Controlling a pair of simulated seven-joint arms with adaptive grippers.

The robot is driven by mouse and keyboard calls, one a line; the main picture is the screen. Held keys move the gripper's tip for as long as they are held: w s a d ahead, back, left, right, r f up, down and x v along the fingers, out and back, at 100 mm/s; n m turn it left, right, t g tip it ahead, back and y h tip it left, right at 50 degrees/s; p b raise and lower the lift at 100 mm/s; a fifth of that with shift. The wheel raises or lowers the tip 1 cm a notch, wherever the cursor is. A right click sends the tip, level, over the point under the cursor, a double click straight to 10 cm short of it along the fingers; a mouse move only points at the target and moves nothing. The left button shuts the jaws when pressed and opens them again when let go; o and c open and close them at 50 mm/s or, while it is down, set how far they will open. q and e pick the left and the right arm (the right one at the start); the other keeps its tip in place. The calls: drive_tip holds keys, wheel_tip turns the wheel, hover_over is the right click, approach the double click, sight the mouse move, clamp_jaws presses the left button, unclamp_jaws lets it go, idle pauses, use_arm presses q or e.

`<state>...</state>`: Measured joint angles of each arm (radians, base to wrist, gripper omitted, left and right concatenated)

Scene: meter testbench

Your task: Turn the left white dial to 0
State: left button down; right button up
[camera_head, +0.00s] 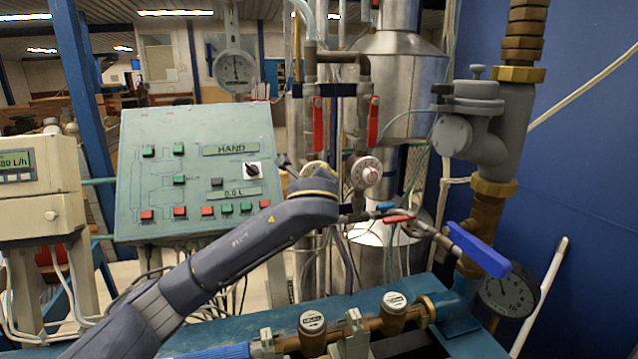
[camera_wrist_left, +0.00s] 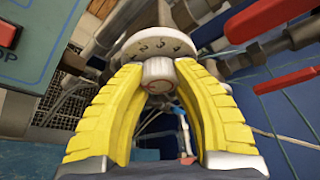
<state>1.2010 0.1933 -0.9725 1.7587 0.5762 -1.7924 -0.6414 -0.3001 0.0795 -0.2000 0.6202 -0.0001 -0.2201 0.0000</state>
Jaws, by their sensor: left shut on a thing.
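The left white dial (camera_head: 313,168) is mostly hidden behind my left gripper (camera_head: 316,184) in the head view; only its upper rim shows. In the left wrist view, the dial's numbered white face (camera_wrist_left: 158,45) stands above its round knob. My left gripper's yellow fingers (camera_wrist_left: 158,74) are shut on the knob, one on each side. Digits such as 2 and 3 show on the rim; I cannot tell the exact setting. My right gripper is not in view.
A second white dial (camera_head: 368,172) sits close to the right. Red-handled valves (camera_head: 318,122) hang above, and a blue-handled valve (camera_head: 478,250) stands to the right. A green control panel (camera_head: 195,170) is at the left. Pipes and cables crowd the area below.

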use_arm(q)
drive_tip(key=shift+n, duration=0.3)
idle(0.4)
drive_tip(key=c, duration=0.9)
unclamp_jaws()
drive_tip(key=v, duration=0.7)
drive_tip(key=shift+s, duration=0.25)
